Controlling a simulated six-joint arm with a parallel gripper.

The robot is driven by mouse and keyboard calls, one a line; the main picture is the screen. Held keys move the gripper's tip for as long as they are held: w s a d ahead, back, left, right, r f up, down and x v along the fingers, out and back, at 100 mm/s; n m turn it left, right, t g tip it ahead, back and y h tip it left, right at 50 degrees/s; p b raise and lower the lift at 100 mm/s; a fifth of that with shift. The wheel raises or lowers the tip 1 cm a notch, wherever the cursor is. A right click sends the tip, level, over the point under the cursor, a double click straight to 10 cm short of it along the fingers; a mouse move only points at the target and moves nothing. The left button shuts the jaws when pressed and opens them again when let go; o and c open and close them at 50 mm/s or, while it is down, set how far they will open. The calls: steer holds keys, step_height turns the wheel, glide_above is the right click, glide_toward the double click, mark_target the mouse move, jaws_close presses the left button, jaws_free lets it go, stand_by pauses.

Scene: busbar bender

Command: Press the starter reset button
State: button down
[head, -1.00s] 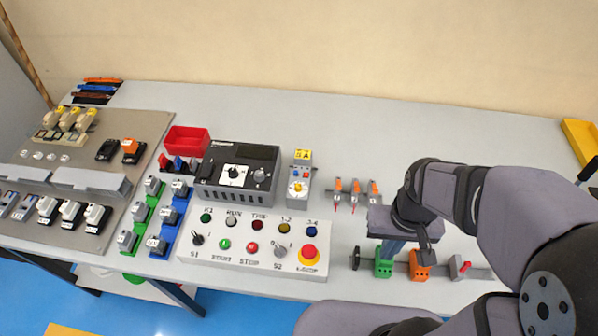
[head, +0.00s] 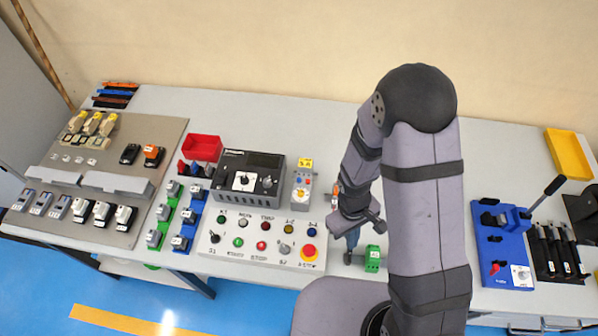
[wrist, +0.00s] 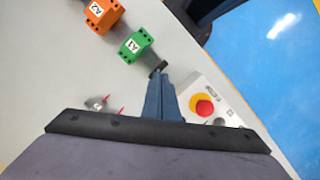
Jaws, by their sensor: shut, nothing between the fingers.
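The likely starter (head: 301,190) is a narrow grey unit with a yellow label and small coloured controls. It stands right of the black-faced grey box in the head view. Which of its controls is the reset button is too small to tell. My gripper (head: 350,252) is to the right of and nearer than the starter, just right of the control panel's end. In the wrist view my gripper's blue fingers (wrist: 159,82) are shut and empty beside the panel's red mushroom button (wrist: 202,105). The starter is not clearly visible in the wrist view.
The white control panel (head: 228,252) lies in front of the starter. The green terminal block (wrist: 135,46) and the orange block (wrist: 103,15) are close to my fingers. A red bin (head: 202,148) stands at the back. A blue bender (head: 503,250) sits at right.

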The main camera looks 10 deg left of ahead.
steer(key=w+a+f+n+t+y, duration=0.1)
steer(key=w+a+f+n+t, duration=0.1)
steer(key=w+a, duration=0.35)
step_height(320, 180, up, 9)
steer(key=n+t+y, duration=0.6)
steer(key=n+y, duration=0.1)
steer(key=n, duration=0.1)
glide_above(299, 180)
steer(key=shift+s+d+f, duration=0.2)
steer(key=shift+s+d, duration=0.1)
steer(key=shift+d, duration=0.1)
steer(key=shift+f, duration=0.1)
step_height(299, 180, down, 9)
steer(key=b, duration=0.7)
steer(key=shift+b, duration=0.3)
steer(key=shift+f+b, duration=0.3)
